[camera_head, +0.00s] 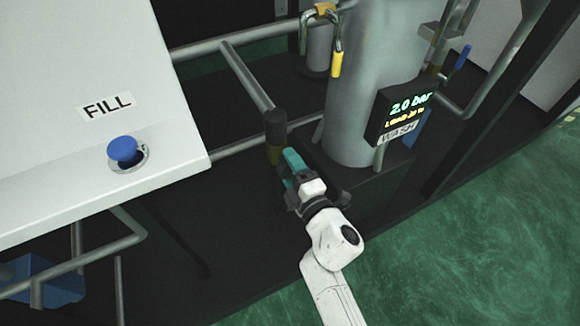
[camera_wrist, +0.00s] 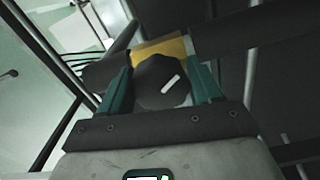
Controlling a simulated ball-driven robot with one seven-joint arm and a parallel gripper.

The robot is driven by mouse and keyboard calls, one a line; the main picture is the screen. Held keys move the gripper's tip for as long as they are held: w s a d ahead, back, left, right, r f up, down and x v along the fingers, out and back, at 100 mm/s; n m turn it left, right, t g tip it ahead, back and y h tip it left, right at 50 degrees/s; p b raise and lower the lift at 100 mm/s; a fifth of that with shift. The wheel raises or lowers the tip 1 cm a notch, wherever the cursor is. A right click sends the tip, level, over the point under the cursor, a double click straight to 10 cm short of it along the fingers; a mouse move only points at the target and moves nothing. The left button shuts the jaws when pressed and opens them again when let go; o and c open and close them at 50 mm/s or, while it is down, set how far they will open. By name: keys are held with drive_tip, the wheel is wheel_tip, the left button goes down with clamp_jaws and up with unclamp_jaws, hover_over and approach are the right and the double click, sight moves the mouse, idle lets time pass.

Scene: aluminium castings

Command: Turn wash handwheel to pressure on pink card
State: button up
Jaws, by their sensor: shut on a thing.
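The dark round handwheel (camera_wrist: 160,82) with a pale pointer mark sits between the two teal fingers of my gripper (camera_wrist: 163,88) in the wrist view. The fingers are shut on its rim. A brass-coloured valve body (camera_wrist: 162,48) shows behind it. In the head view my gripper (camera_head: 287,160) reaches the brass and dark valve (camera_head: 275,135) on the pipe, and hides the handwheel. The display (camera_head: 402,112) above the WASH label (camera_head: 398,133) reads 2.0 bar, with a smaller yellow line I cannot read surely. I see no pink card in either view.
A white panel (camera_head: 90,70) with a FILL label (camera_head: 107,106) and a blue button (camera_head: 123,150) stands at left. A grey tank (camera_head: 362,60) stands behind the display. Pipes (camera_head: 247,75) run close around the valve. Green floor (camera_head: 470,250) is clear at lower right.

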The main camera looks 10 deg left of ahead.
drive_tip(key=shift+d+f, duration=0.1)
drive_tip(key=shift+f, duration=0.1)
drive_tip(key=o, duration=1)
drive_tip(key=shift+r, duration=0.1)
drive_tip(key=p+v, duration=0.3)
drive_tip(key=v, duration=0.7)
drive_tip(key=shift+s+d, duration=0.25)
drive_tip(key=shift+s, duration=0.1)
